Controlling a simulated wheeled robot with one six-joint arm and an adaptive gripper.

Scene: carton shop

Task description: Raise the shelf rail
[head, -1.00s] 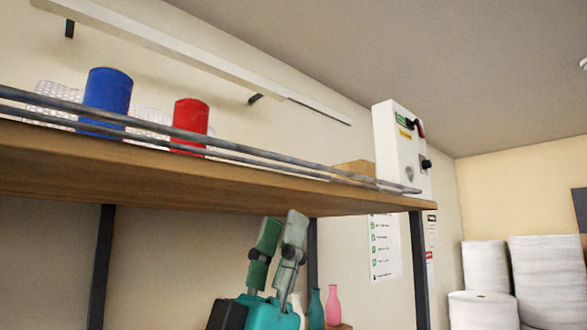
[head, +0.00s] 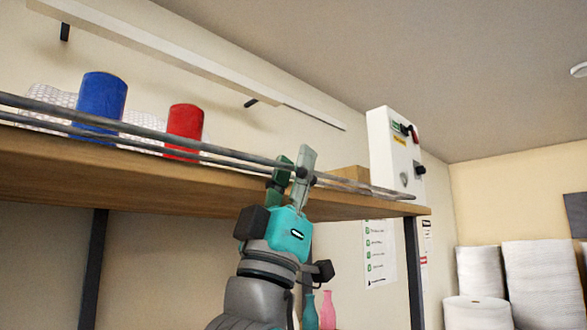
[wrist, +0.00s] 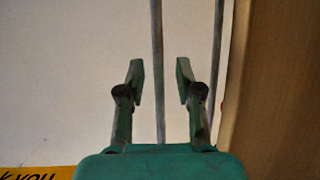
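The shelf rail (head: 350,184) is a pair of thin grey bars along the front edge of the wooden shelf (head: 130,175). My gripper (head: 293,168) is raised at the shelf's front edge, towards its right end, with its green fingers pointing up and overlapping the rail. In the wrist view my gripper (wrist: 160,78) is open, its fingertips apart. One rail bar (wrist: 157,40) shows in the gap between the fingers; the other runs past the right finger. No contact with the bar is visible.
On the shelf stand a blue roll (head: 101,100), a red roll (head: 185,130), bubble wrap (head: 50,97) and a white control box (head: 392,150). White rolls (head: 540,275) stand at the right.

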